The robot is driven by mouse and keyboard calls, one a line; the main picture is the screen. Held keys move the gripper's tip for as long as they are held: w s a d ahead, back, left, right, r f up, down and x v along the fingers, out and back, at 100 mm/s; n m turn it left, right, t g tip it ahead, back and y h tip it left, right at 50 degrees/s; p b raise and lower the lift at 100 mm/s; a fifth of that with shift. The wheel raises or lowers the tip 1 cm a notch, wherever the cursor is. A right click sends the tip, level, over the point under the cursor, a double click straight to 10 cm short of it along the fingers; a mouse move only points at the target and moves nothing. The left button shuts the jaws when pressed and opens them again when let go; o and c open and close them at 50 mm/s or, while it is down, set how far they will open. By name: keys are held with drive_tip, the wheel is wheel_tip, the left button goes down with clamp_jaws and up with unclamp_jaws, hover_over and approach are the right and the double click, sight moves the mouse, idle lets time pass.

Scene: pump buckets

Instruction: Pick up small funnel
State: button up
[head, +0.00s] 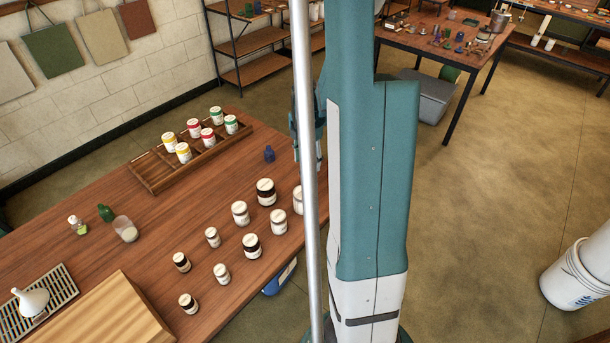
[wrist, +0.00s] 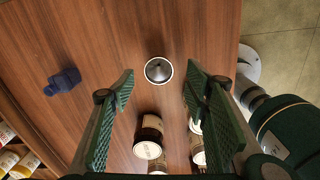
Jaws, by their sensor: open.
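A small silver funnel-like cone (wrist: 158,70) with a round rim stands on the wooden table in the wrist view. It appears point up, with its tip near the middle. My gripper (wrist: 160,78) is open, with one green ribbed finger on each side of the cone in the picture. The fingers do not touch it, and the height gap is hard to tell. In the head view my arm and a pole hide the silver cone and most of the gripper. A larger white funnel (head: 31,301) stands on a slatted rack at the lower left.
Several jars (head: 251,246) stand on the table, and one brown jar (wrist: 149,136) is close below the cone. A dark blue object (wrist: 62,81) lies left. A wooden tray (head: 152,172) holds paint jars. The table's edge (wrist: 238,45) is to the right.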

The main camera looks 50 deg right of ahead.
sight(305, 178)
drive_tip(key=shift+f, duration=0.85)
drive_tip(key=shift+f, duration=0.1)
drive_tip(key=shift+w+f+b, duration=0.1)
drive_tip(key=shift+f+b, duration=0.45)
drive_tip(key=shift+f, duration=2)
drive_tip(key=shift+c, duration=0.3)
drive_tip(key=c, duration=0.8)
